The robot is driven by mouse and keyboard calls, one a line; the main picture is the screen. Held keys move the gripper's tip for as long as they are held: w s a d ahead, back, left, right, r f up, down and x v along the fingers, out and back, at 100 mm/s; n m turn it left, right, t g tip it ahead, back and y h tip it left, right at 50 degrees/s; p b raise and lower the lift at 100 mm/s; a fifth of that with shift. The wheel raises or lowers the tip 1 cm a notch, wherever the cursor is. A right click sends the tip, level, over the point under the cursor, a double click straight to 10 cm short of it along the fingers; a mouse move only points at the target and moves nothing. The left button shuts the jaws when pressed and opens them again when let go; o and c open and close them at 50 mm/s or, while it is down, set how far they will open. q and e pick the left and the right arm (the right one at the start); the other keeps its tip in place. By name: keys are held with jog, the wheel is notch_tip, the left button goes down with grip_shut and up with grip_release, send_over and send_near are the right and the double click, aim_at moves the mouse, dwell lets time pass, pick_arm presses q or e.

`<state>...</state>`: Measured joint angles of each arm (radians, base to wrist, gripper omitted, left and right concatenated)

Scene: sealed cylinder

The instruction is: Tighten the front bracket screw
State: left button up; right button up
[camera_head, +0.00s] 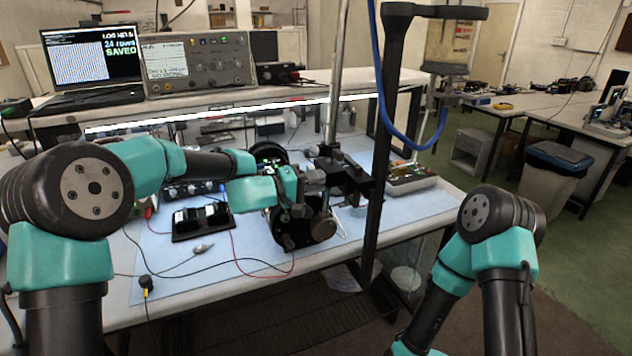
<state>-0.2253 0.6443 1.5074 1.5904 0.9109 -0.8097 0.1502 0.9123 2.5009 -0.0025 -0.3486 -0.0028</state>
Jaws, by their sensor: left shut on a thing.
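A black bracket (345,172) is clamped on the upright metal rod (338,80) at the middle of the bench. My left gripper (314,181) reaches in from the left and is at the bracket's left side. It is shut on a small grey part there, which appears to be the front bracket screw; the fingers mostly hide it. I cannot tell how far in the screw is. Below the gripper is a dark round assembly with a disc face (303,230). My right arm stands folded at the lower right; its gripper is out of view.
Loose cables and a black tray (203,220) lie on the blue mat (200,270). A meter (410,178) sits behind right.

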pick_arm(q)
jog(key=shift+a+m, duration=0.15)
jog(key=shift+m, duration=2.15)
jog(key=o, duration=0.7)
jog(key=shift+o, duration=1.2)
jog(key=v, duration=1.7)
jog(key=shift+s, duration=0.15)
jog(key=shift+a, duration=0.1)
